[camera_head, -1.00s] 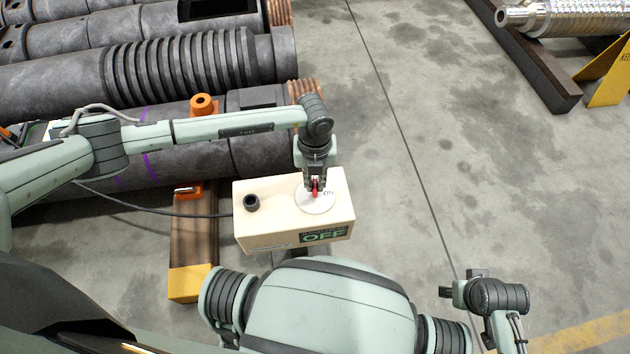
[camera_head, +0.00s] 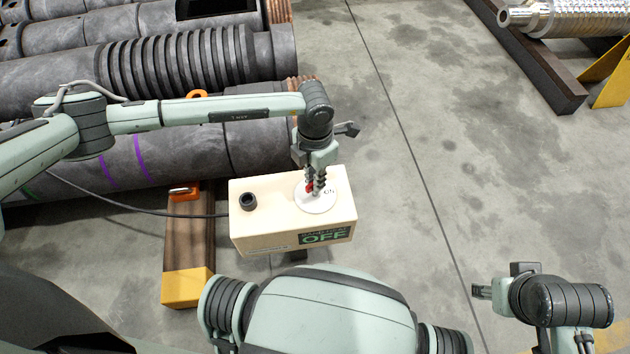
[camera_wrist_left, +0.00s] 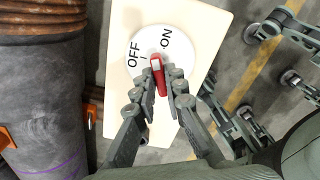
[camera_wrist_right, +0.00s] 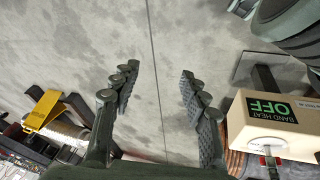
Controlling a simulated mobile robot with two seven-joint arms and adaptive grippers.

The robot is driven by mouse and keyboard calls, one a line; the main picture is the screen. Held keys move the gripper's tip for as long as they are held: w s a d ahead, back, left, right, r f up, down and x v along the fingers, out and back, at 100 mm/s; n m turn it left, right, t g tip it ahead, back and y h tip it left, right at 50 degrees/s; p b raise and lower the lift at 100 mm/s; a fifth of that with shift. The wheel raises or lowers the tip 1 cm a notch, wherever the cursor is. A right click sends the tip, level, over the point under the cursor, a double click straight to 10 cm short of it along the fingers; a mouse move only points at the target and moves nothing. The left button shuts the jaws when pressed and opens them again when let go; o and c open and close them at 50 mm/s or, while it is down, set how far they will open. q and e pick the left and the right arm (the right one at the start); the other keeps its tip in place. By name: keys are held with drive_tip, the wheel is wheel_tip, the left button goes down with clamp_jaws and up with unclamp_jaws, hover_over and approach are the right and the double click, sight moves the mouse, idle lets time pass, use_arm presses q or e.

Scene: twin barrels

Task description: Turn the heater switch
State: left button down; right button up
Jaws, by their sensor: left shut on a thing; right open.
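The heater is a cream box (camera_head: 270,220) on the floor side of the dark barrels, with a black knob (camera_head: 248,201) and a white round dial (camera_head: 329,203). In the left wrist view the dial (camera_wrist_left: 139,67) reads OFF and ON. A red switch handle (camera_wrist_left: 158,80) stands on it, its tip between the two labels. My left gripper (camera_head: 315,188) is shut on this handle, fingers on both sides. The green sign (camera_head: 324,238) on the box front reads OFF. My right gripper (camera_wrist_right: 155,85) is open and empty, away from the box; it also shows in the head view (camera_head: 481,291).
Large dark barrels (camera_head: 180,60) lie at the left, behind the box. A wooden beam with a yellow end (camera_head: 188,287) lies left of the box. A cable (camera_head: 130,207) runs to the box. Bare concrete floor (camera_head: 440,150) lies to the right.

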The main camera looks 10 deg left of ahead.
use_arm(q)
drive_tip(key=shift+w+f+m, duration=0.1)
drive_tip(key=shift+m, duration=0.4)
drive_tip(key=shift+m+b, duration=0.9)
drive_tip(key=shift+m, duration=0.2)
drive_tip(key=shift+m+b, duration=0.55)
drive_tip(key=shift+m, duration=0.55)
use_arm(e)
drive_tip(key=w+a+r+n+t+y, duration=0.1)
drive_tip(key=w+a+r+t+y, duration=0.2)
drive_tip(key=w+a+r+t, duration=0.4)
drive_tip(key=shift+w+a+r, duration=0.15)
drive_tip(key=shift+w+a, duration=1.2)
drive_tip(key=shift+w, duration=0.6)
use_arm(q)
drive_tip(key=c, duration=1.6)
unclamp_jaws()
use_arm(e)
drive_tip(key=shift+n, duration=0.3)
use_arm(q)
wheel_tip(320, 180, up, 12)
drive_tip(key=shift+r, duration=0.15)
